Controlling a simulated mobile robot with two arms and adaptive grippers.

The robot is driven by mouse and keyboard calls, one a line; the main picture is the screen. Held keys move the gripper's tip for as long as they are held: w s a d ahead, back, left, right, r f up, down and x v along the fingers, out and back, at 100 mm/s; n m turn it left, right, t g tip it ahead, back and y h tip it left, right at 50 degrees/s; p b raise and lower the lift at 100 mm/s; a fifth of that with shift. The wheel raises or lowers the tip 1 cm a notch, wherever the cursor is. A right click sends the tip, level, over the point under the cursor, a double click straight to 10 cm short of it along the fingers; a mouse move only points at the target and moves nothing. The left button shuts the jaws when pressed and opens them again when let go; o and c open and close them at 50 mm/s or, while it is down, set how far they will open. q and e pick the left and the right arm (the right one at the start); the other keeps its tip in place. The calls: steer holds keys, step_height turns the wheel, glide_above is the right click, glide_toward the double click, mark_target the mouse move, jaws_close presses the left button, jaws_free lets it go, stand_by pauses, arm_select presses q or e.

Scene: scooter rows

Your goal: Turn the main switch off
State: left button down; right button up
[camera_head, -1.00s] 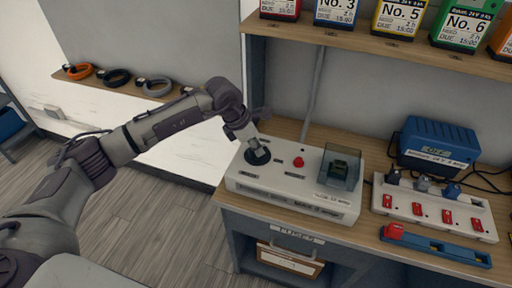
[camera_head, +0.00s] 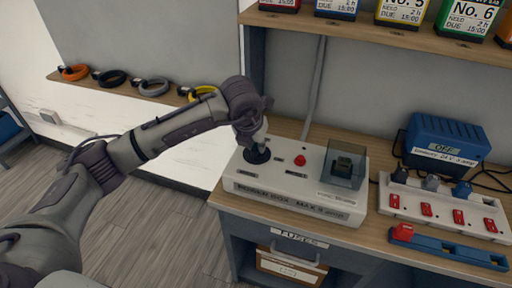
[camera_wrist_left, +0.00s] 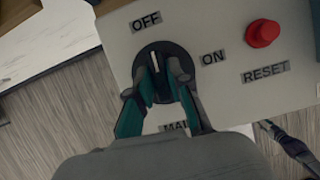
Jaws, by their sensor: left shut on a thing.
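The main switch is a round black rotary knob (camera_head: 257,155) on the left of a white control box (camera_head: 288,200). In the left wrist view the knob (camera_wrist_left: 157,58) has a pale pointer line directed up at the OFF label (camera_wrist_left: 146,21). The ON label (camera_wrist_left: 213,57) is to its right. My left gripper (camera_head: 254,142) comes down from above onto the knob. In the left wrist view its two fingers (camera_wrist_left: 160,84) are closed on the knob's grip, one on each side. They hide part of the knob and the label below. My right gripper is out of view.
A red reset button (camera_head: 299,160) and a clear-covered housing (camera_head: 344,165) are on the same box. A blue charger (camera_head: 443,143) and a strip with red switches (camera_head: 442,208) stand to the right. A shelf with numbered packs (camera_head: 400,40) hangs above.

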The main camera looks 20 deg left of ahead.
arm_select(q)
steer(key=shift+r+n, duration=0.1)
steer(key=shift+n, duration=0.3)
steer(key=c, duration=1.1)
jaws_free()
steer(key=v, duration=1.2)
steer(key=shift+d, duration=0.15)
steer(key=shift+w, duration=0.1)
